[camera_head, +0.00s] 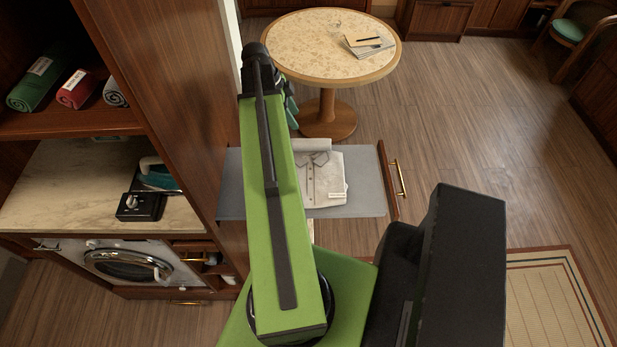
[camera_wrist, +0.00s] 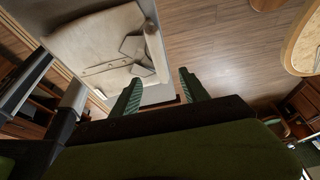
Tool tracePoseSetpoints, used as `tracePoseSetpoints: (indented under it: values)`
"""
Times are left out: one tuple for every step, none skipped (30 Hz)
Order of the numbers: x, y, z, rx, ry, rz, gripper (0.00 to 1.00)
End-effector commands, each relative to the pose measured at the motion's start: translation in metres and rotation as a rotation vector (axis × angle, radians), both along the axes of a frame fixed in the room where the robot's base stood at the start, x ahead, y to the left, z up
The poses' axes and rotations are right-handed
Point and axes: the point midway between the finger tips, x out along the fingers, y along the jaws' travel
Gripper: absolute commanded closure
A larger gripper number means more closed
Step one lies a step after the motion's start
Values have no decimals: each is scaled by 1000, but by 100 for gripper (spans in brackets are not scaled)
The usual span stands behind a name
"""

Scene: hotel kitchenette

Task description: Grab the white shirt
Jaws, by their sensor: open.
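The white shirt (camera_head: 322,178) lies folded on a grey pull-out surface (camera_head: 365,185), collar and buttons facing up, with a small label near its lower right corner. My arm hides its left part in the head view. The shirt (camera_wrist: 95,48) fills the upper left of the wrist view. My gripper (camera_wrist: 160,88) is open and empty in the wrist view, its two green fingers apart. The left finger overlaps the shirt's edge in the picture; I cannot tell the height between them. In the head view the gripper (camera_head: 290,106) shows partly behind my arm, beyond the shirt.
A round table (camera_head: 315,42) with books (camera_head: 369,42) and a glass stands behind. Left is a wooden cabinet with rolled towels (camera_head: 76,88), a marble counter (camera_head: 60,185) and a washing machine (camera_head: 128,264). A striped rug (camera_head: 545,295) lies right. The floor at right is mostly clear.

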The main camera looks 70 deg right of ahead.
Motion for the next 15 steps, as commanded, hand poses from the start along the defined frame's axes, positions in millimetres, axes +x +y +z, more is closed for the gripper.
tracePoseSetpoints:
  values:
    - [-4,-1,-23,0,0,0,47]
    - [-7,-2,-29,0,0,0,47]
    - [-10,-3,-38,-1,0,1,47]
    - [-13,-4,-44,-1,0,0,47]
    - [-15,-5,-50,-1,0,0,47]
    - [-18,-6,-56,-1,0,0,47]
    - [-19,-7,-60,-1,0,0,47]
    - [-21,-7,-62,-1,0,1,47]
    - [-22,-8,-63,0,0,2,47]
    - [-23,-8,-63,0,0,2,47]
    - [-23,-8,-62,0,0,3,47]
    - [-23,-8,-61,-1,0,4,47]
    - [-23,-8,-61,0,0,3,47]
    - [-23,-9,-62,0,0,3,47]
    - [-25,-9,-65,0,0,3,47]
